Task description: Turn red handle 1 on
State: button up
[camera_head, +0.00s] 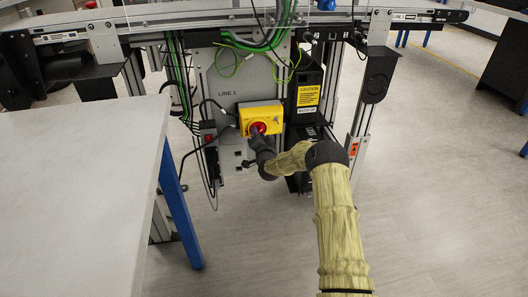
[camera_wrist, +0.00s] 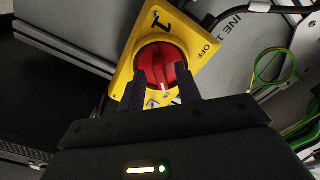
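Red handle 1 (camera_head: 258,128) is a round red rotary knob on a yellow switch box (camera_head: 273,114), fixed to the grey LINE 1 panel. In the wrist view the red handle (camera_wrist: 160,66) sits on its yellow plate (camera_wrist: 192,32), marked "1" above and "OFF" at upper right. Its raised grip bar runs roughly up and down in that picture. My gripper (camera_head: 257,136) is at the knob's front. In the wrist view my gripper (camera_wrist: 160,84) has its dark fingers apart, one either side of the knob's lower part. Contact with the bar cannot be told.
A black box with a yellow CAUTION label (camera_head: 308,96) stands right of the switch. Cables (camera_head: 185,85) hang at left. A conveyor (camera_head: 210,15) runs overhead. A white table (camera_head: 75,185) fills the left front; open floor (camera_head: 440,180) lies at right.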

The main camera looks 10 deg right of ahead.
jog(key=s+p, duration=0.5)
jog(key=s, duration=1.1)
jog(key=shift+s, duration=0.35)
jog(key=shift+a, duration=0.1)
jog(key=s+a+r+n+g+y, duration=0.2)
jog(key=s+a+r+n+g, duration=0.1)
jog(key=s+r+n+g, duration=0.25)
jog(key=s+d+r+n+g+h, duration=0.1)
jog(key=s+r+g, duration=0.2)
jog(key=s, duration=0.6)
jog(key=s+d+r+n+g+p, duration=0.1)
jog(key=s+r+g, duration=0.15)
jog(key=s, duration=0.75)
jog(key=s+d+r+n+g+h, duration=0.1)
jog(key=s+r+n+g, duration=0.2)
jog(key=s, duration=0.6)
notch_tip(320, 180, up, 38)
jog(key=m+g+p, duration=0.1)
jog(key=p, duration=3.7)
jog(key=shift+f, duration=0.25)
